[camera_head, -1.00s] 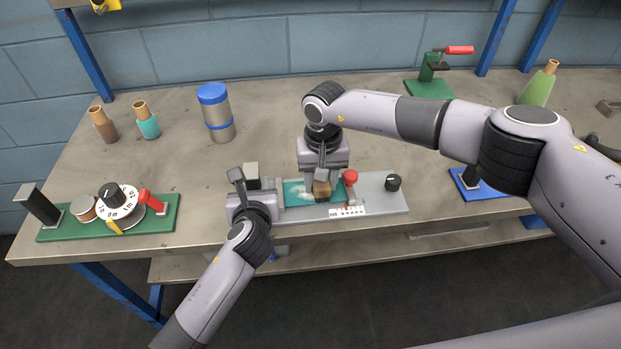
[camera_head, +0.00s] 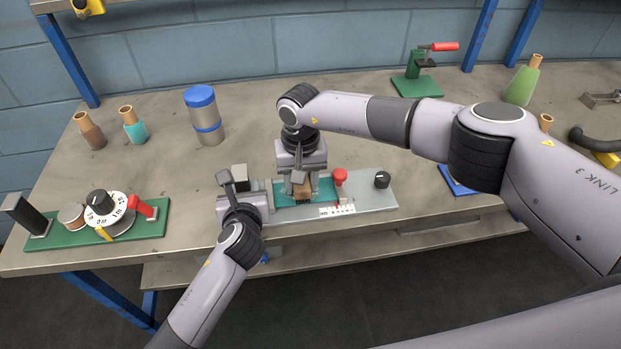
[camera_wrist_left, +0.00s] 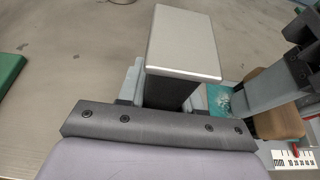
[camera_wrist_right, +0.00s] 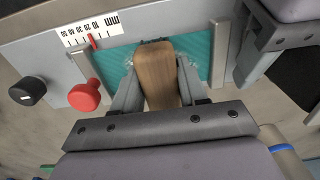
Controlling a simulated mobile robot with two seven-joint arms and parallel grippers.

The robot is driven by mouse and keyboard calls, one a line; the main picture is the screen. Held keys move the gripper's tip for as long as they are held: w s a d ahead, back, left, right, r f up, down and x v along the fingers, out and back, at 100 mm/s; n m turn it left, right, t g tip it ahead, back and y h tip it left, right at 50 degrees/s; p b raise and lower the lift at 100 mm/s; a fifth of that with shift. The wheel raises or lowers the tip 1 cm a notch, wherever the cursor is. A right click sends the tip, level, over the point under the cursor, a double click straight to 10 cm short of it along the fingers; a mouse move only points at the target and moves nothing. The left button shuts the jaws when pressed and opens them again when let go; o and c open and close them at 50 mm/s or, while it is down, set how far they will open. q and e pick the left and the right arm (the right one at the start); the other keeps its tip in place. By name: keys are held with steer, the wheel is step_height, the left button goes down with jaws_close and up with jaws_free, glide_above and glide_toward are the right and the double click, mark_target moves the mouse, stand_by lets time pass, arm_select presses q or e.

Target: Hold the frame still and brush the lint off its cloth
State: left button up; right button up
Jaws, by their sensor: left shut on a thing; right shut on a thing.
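The frame (camera_head: 372,199) is a grey plate with a teal cloth (camera_head: 325,185) on it. In the right wrist view the cloth (camera_wrist_right: 203,52) shows pale lint near the brush. My left gripper (camera_wrist_left: 165,92) is shut on a dark upright block with a light grey top (camera_wrist_left: 185,42), at the frame's left end; the block (camera_head: 239,172) also shows in the head view. My right gripper (camera_head: 300,184) is shut on a wooden brush (camera_wrist_right: 157,70) and holds it at the cloth. The brush's underside is hidden, so contact cannot be told.
A red knob (camera_wrist_right: 85,95), a black knob (camera_wrist_right: 28,90) and a white scale (camera_wrist_right: 90,32) sit on the frame plate. A green dial fixture (camera_head: 75,239) stands left. A blue-lidded canister (camera_head: 205,118) and small bottles stand behind. A green clamp (camera_head: 416,80) is at the back right.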

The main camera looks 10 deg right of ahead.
mark_target(278, 197)
steer(key=shift+a+f, duration=0.1)
steer(key=shift+a, duration=1.7)
steer(key=shift+s+a, duration=0.25)
steer(key=shift+a, duration=0.4)
steer(key=r, duration=0.5)
steer(key=shift+w+r, duration=0.1)
steer(key=shift+w, duration=0.1)
steer(key=shift+c, duration=0.4)
steer(key=shift+d+r, duration=0.25)
steer(key=shift+r, duration=0.2)
step_height(278, 197, up, 3)
steer(key=shift+f, duration=0.1)
